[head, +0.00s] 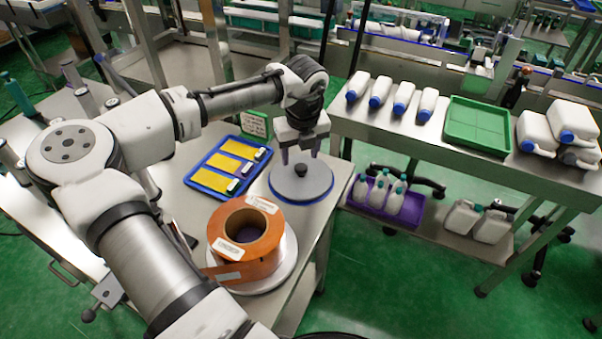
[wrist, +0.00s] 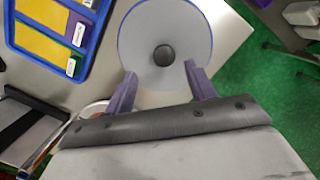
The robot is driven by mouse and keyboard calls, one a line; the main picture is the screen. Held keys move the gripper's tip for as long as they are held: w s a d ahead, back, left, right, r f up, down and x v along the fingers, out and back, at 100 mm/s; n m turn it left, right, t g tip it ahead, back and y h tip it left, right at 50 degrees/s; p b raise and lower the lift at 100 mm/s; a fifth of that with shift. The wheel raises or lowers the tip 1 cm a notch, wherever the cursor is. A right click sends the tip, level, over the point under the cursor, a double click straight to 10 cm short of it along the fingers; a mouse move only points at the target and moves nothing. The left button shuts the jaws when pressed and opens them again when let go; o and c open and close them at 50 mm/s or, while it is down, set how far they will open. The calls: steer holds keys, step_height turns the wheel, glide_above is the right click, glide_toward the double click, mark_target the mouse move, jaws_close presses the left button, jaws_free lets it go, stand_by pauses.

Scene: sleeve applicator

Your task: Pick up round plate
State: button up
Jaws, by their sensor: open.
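The round plate (head: 318,187) is a pale grey disc with a thin blue rim and a dark round knob (head: 301,170) in its middle. It lies flat near the right edge of the metal table. In the wrist view the round plate (wrist: 185,40) fills the top centre, with its knob (wrist: 164,55) between and just beyond the fingertips. My gripper (head: 300,157) points down over the plate, open and empty. In the wrist view my gripper (wrist: 160,72) shows its two purple fingers spread apart. Whether the fingertips touch the plate cannot be told.
A blue tray (head: 197,186) with yellow cards lies left of the plate. An orange roll (head: 270,243) sits on a white disc in front. A green-framed sign (head: 254,124) stands behind. A second bench at right holds white bottles (head: 404,98) and a green tray (head: 478,126).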

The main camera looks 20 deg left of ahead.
mark_target(301, 166)
steer(key=shift+w+f+p, duration=0.2)
steer(key=shift+f+p, duration=0.05)
steer(key=shift+f, duration=0.7)
steer(key=shift+w+f+p, duration=0.2)
steer(key=shift+f, duration=0.7)
steer(key=shift+w+f+p, duration=0.2)
steer(key=shift+f+p, duration=0.05)
steer(key=shift+f, duration=0.7)
steer(key=shift+c, duration=0.4)
steer(key=c, duration=1.1)
steer(key=shift+r, duration=0.1)
